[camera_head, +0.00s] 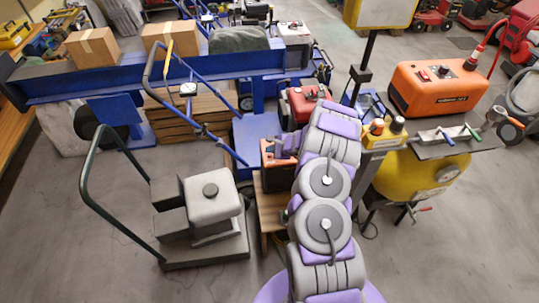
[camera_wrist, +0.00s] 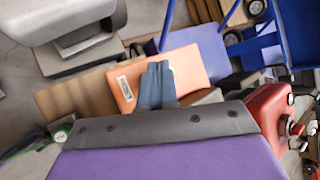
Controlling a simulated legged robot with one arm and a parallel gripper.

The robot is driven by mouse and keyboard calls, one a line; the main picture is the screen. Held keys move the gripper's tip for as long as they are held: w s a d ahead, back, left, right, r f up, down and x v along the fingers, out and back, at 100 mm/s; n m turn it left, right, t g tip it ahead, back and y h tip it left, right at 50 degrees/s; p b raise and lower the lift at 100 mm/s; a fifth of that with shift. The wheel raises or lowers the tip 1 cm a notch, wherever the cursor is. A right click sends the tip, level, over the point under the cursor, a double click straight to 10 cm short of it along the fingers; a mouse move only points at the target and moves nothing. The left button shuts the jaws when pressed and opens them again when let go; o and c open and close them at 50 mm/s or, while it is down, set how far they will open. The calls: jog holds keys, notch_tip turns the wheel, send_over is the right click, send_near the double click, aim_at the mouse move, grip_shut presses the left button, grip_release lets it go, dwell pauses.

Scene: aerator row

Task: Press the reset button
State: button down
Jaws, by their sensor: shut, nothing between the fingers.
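No button is legibly marked as reset. A yellow control box (camera_head: 383,138) on a grey post, right of my arm, carries a red-orange button (camera_head: 377,127) and a dark round button (camera_head: 397,124). The orange machine (camera_head: 430,92) at the right has a small red control and a black knob on top. My gripper (camera_wrist: 157,85) looks shut and empty in the wrist view, over an orange block with a white label (camera_wrist: 128,90). I cannot tell whether it touches the block. In the head view my arm hides the gripper.
A red machine with knobs (camera_wrist: 268,108) lies close at the right in the wrist view. A grey trolley (camera_head: 205,252) stands left of my arm. A blue conveyor (camera_head: 150,78) with boxes runs behind. A yellow tank (camera_head: 412,178) stands right. Floor is clear at lower right.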

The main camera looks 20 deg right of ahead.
jog(key=shift+r+p, duration=1.25)
jog(key=shift+r, duration=1.25)
